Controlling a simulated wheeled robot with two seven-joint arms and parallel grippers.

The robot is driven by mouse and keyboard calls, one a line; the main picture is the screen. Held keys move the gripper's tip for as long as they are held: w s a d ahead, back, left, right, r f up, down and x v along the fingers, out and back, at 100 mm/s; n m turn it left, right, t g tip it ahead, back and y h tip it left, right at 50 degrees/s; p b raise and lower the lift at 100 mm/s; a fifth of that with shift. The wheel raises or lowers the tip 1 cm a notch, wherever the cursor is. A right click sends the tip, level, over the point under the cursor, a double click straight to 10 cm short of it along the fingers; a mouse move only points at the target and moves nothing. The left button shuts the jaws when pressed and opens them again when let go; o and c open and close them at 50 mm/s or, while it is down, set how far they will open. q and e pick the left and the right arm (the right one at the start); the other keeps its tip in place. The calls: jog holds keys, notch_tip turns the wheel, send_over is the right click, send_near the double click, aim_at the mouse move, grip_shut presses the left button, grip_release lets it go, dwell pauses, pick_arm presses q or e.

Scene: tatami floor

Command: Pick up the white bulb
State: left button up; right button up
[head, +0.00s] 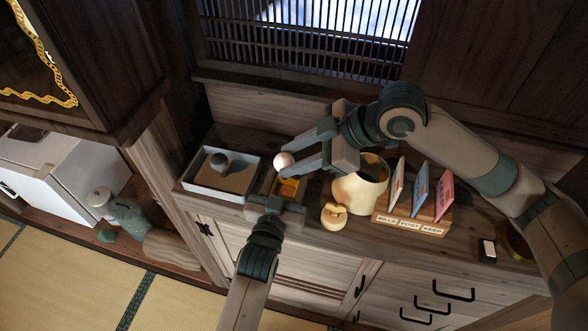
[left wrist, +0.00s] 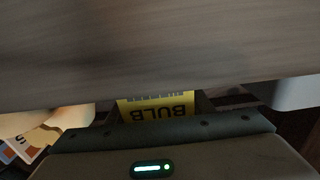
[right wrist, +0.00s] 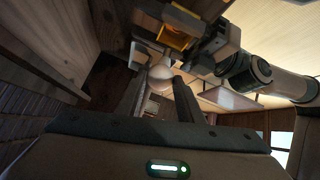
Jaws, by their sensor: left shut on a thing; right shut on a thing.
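The white bulb (head: 284,160) is between the fingertips of my right gripper (head: 294,152), which is shut on it. In the right wrist view the bulb (right wrist: 160,77) shows at the ends of the two fingers. My left gripper (head: 284,191) is shut on a yellow box (head: 288,186) on the cabinet top, just below the bulb in the head view. In the left wrist view the box (left wrist: 157,108) reads "BULB". The box's lower part is hidden by my left gripper. The bulb appears apart from the box.
A slatted window (head: 310,45) is behind.

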jog(key=shift+r, duration=1.2)
pick_arm(q)
jog(key=o, duration=1.1)
jog(key=v, duration=1.2)
pick_arm(e)
jog(key=shift+s, duration=0.1)
